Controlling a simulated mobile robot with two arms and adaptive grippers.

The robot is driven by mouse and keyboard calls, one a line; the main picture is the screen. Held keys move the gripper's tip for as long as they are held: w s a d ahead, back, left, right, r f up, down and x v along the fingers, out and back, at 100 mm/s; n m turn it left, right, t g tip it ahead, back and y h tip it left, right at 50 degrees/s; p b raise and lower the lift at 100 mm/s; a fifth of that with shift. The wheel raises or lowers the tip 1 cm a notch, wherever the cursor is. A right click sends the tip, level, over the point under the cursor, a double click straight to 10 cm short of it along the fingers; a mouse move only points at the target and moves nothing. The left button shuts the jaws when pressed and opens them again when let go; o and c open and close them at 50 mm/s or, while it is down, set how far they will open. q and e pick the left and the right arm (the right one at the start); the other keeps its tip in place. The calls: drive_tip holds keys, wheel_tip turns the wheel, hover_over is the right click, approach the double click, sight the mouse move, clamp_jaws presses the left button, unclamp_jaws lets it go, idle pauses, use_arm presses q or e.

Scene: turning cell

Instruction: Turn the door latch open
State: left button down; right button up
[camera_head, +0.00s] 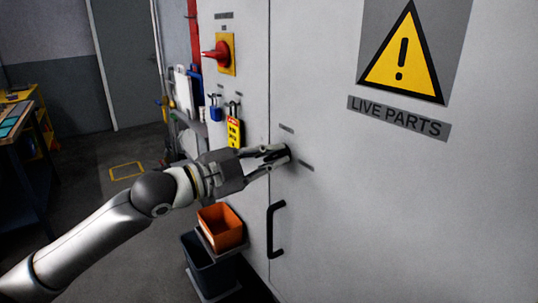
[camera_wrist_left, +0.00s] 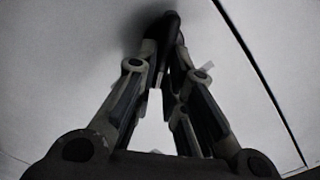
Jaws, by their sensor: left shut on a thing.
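The cabinet door (camera_head: 400,200) is a large pale grey panel and looks closed along its left seam. My left gripper (camera_head: 285,153) is at the door near that seam, above the black door handle (camera_head: 276,230). It is shut on the door latch, a small dark piece that my fingers largely hide in the head view. In the left wrist view the fingers (camera_wrist_left: 163,65) close together around the dark latch (camera_wrist_left: 166,28) against the pale panel. The latch's exact angle is hard to tell. My right gripper is in neither view.
An orange bin (camera_head: 221,227) and a dark bin (camera_head: 208,265) stand below my arm. A workbench (camera_head: 18,130) is at far left.

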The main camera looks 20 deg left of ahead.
use_arm(q)
drive_tip(key=m+p, duration=0.2)
drive_tip(key=m, duration=0.2)
drive_tip(key=shift+s+d+f, duration=0.1)
drive_tip(key=shift+f, duration=0.05)
drive_tip(key=shift+f+m+p, duration=0.15)
drive_tip(key=shift+m+p, duration=0.25)
drive_tip(key=shift+m, duration=0.35)
drive_tip(key=shift+f+m+p, duration=0.15)
drive_tip(key=shift+m+p, duration=0.2)
drive_tip(key=shift+m, duration=0.4)
drive_tip(key=shift+f, duration=0.1)
drive_tip(key=c, duration=1.5)
unclamp_jaws()
drive_tip(key=v, duration=0.7)
drive_tip(key=shift+s, duration=0.25)
drive_tip(key=shift+a, duration=0.2)
